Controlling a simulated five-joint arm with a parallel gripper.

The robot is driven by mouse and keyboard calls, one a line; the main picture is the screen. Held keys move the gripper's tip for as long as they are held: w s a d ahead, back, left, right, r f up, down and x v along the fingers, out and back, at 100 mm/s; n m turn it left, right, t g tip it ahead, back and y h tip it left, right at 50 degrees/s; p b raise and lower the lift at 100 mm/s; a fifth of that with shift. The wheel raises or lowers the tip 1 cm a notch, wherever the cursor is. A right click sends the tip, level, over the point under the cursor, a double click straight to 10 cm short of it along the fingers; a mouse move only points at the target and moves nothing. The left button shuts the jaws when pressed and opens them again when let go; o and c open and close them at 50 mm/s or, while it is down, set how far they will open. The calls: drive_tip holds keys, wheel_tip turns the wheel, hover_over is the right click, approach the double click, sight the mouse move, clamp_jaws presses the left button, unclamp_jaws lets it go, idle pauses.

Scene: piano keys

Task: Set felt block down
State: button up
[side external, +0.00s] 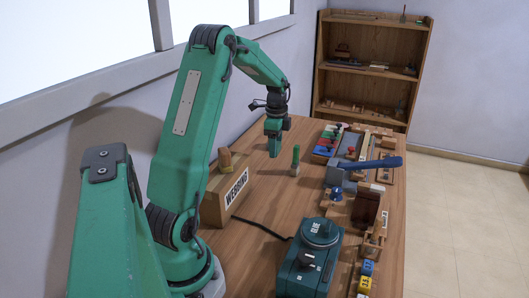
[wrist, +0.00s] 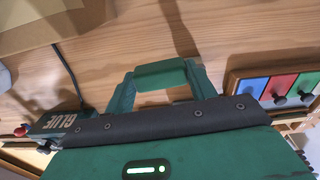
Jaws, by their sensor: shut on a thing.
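My gripper (wrist: 161,85) is shut on a green felt block (wrist: 160,74), which spans the gap between its two green fingers in the wrist view. Bare wooden table and a dark shadow show beyond the block, and it looks held above the surface. In the side view my gripper (side external: 274,147) points down over the far left part of the table (side external: 262,212), left of an upright green-topped peg (side external: 295,160). The block cannot be told apart from the green fingers there.
A cardboard box marked WEBBING (side external: 232,195) stands at the left. A teal glue unit (side external: 308,262) is at the front, with a dark cable on the table. A coloured key tray (side external: 327,143), a blue-handled lever (side external: 370,164) and wooden parts crowd the right side. Bare table lies between.

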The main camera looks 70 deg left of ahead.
drive_tip(key=s+d+m, duration=0.2)
drive_tip(key=d+m, duration=0.1)
drive_tip(key=d, duration=0.9)
drive_tip(key=m, duration=0.3)
hover_over(284, 230)
drive_tip(key=shift+f, duration=3.3)
drive_tip(key=shift+f, duration=2.05)
drive_tip(key=shift+d+f+n, duration=0.1)
drive_tip(key=shift+f+n, duration=0.05)
drive_tip(key=shift+n, duration=0.15)
drive_tip(key=o, duration=1)
drive_tip(key=shift+c, duration=0.2)
